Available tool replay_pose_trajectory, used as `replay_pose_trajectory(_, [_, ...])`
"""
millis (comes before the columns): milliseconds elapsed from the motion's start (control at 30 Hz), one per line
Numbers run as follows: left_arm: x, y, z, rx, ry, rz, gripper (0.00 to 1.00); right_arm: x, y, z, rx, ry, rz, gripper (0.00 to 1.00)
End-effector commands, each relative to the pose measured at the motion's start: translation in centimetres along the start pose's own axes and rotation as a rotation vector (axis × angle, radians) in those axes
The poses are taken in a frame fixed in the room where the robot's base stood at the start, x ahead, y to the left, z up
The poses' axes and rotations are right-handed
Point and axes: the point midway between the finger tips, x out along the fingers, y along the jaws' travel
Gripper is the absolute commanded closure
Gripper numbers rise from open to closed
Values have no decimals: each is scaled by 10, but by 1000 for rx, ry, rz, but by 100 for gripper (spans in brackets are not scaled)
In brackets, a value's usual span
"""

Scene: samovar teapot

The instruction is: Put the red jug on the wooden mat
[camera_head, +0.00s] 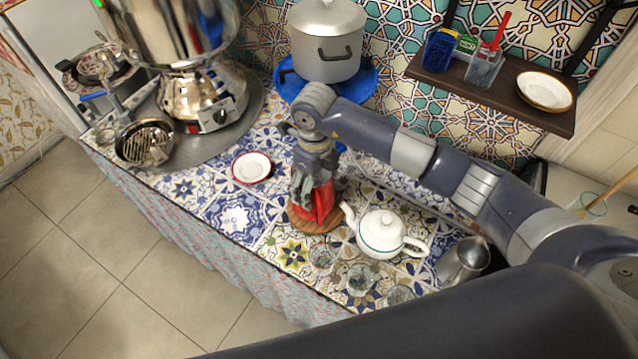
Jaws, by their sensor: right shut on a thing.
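The red jug (322,208) is in the middle of the head view, partly hidden behind the fingers of my right gripper (312,192). That gripper points down and is shut on the jug. The round brown wooden mat (318,230) lies on the tiled counter directly below the jug. The jug looks upright over the mat. I cannot tell for sure whether its base touches it. My left gripper is not in view.
A white teapot (380,234) stands close right of the mat, with several clear glasses (360,278) in front. A metal jug (465,260) is farther right. A red-rimmed saucer (251,167) and a samovar (200,98) are left. A shelf (480,90) hangs behind.

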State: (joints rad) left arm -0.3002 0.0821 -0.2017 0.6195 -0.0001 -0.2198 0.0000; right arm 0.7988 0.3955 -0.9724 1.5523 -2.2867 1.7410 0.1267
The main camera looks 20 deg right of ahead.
Motion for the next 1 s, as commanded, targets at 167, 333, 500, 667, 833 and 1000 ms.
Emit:
replay_pose_trajectory(167, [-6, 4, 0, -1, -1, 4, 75, -1, -15, -1, 3, -1, -1, 56])
replay_pose_trajectory(333, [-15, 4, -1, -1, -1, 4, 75, 17, -13, -2, 0, 1, 2, 56])
replay_pose_trajectory(500, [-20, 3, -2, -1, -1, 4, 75, 32, -13, -1, 1, -1, 1, 56])
replay_pose_trajectory(667, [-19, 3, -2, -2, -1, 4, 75, 36, -14, 0, 0, -3, 0, 56])
replay_pose_trajectory(833, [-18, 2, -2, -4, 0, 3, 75, 37, -14, 0, 0, -2, -1, 56])
replay_pose_trajectory(1000, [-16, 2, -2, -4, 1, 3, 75, 39, -14, -1, 0, 0, 0, 2])
